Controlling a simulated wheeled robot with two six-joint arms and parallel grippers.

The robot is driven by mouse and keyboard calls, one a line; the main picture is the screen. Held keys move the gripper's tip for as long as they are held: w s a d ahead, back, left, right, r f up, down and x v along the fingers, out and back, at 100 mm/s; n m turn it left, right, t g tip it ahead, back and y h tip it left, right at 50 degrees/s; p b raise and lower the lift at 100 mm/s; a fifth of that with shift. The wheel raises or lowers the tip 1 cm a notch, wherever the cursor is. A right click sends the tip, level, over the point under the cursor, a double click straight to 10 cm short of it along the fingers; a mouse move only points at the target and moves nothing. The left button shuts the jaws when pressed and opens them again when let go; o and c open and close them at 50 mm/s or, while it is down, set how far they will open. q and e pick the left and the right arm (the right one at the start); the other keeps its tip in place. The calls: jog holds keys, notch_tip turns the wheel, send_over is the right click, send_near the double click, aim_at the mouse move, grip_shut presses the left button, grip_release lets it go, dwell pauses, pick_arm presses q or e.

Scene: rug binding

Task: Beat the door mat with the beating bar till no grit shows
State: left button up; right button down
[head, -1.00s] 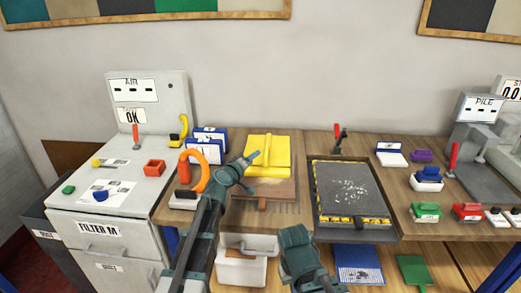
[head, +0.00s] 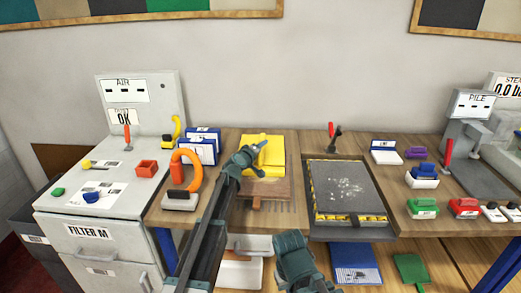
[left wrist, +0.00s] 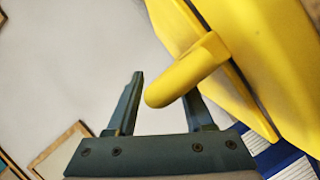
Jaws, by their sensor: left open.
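The door mat (head: 338,181) is a dark grey slab in a black tray with yellow edging, right of centre in the head view. Pale grit shows scattered over its middle. My left gripper (head: 253,150) is open at the left of a yellow block with a raised bar (head: 272,158). In the left wrist view the end of a yellow bar (left wrist: 185,75) overlaps the space between the open fingers (left wrist: 165,105) and crosses in front of the right one. I cannot tell whether they touch. I cannot tell which thing is the beating bar.
A brown fringed piece (head: 265,190) lies before the yellow block. An orange hooped tool (head: 187,166) and blue-and-white boxes (head: 203,145) stand left of it. A red-handled lever (head: 332,132) stands behind the mat. Several coloured blocks (head: 424,176) crowd the right.

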pick_arm(q)
grip_shut()
dwell(1.4)
